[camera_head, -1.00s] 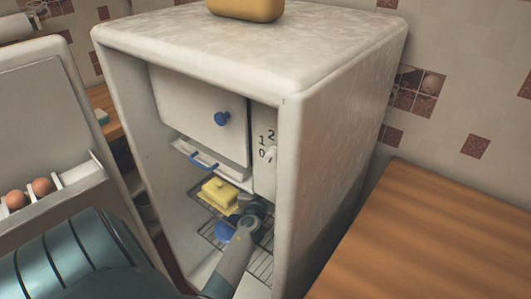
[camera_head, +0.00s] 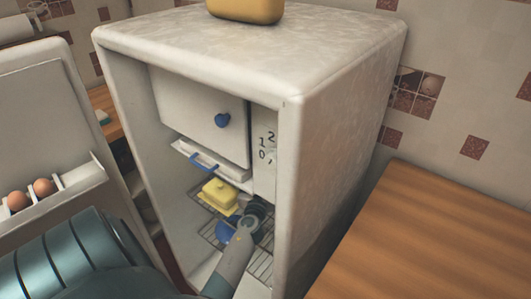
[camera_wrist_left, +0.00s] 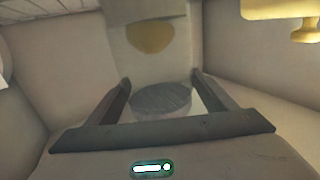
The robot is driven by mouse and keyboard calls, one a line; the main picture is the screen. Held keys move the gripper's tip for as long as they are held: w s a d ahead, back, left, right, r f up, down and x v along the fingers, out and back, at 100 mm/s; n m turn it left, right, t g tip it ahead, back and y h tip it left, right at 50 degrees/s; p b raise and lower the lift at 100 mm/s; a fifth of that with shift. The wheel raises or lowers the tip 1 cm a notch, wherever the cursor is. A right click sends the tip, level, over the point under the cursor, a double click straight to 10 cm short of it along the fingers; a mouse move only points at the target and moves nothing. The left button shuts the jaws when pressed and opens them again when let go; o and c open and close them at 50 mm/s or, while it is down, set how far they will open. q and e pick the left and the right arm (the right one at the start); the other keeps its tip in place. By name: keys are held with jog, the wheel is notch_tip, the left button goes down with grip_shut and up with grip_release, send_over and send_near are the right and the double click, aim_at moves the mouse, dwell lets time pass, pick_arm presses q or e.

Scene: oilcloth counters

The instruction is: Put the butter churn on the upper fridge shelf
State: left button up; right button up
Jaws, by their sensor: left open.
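I cannot pick out a butter churn with certainty. My left gripper (camera_head: 257,209) is inside the fridge, at the right of the wire shelves, partly hidden by its own wrist. In the left wrist view its fingers (camera_wrist_left: 160,82) are open, with a grey round disc (camera_wrist_left: 161,100) showing between them; contact cannot be told. A yellow lidded butter dish (camera_head: 220,192) stands on the upper wire shelf (camera_head: 203,196), left of the gripper. A yellow knobbed piece (camera_wrist_left: 285,9) shows at the wrist view's top right. A blue thing (camera_head: 225,231) lies lower, partly behind my wrist. My right gripper is out of view.
The fridge (camera_head: 340,130) is open; its right wall edge is close to my arm. Above the shelves are a freezer door (camera_head: 195,115) and a blue-handled tray (camera_head: 190,150). The fridge door (camera_head: 45,120) at left holds eggs. A wooden counter (camera_head: 440,240) at right is clear.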

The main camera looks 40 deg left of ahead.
pick_arm(q)
jog(key=v, duration=0.5)
jog(key=shift+s+d+f+b, duration=0.1)
jog(key=shift+f+b, duration=0.05)
jog(key=shift+b, duration=0.25)
jog(key=b+v, duration=0.1)
jog(key=v, duration=0.5)
jog(key=shift+s+d, duration=0.2)
jog(key=shift+s, duration=0.1)
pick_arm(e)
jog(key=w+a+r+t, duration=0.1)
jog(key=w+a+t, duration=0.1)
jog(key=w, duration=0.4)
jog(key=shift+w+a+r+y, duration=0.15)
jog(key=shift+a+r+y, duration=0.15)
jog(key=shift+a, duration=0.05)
pick_arm(q)
jog(key=shift+s, duration=0.15)
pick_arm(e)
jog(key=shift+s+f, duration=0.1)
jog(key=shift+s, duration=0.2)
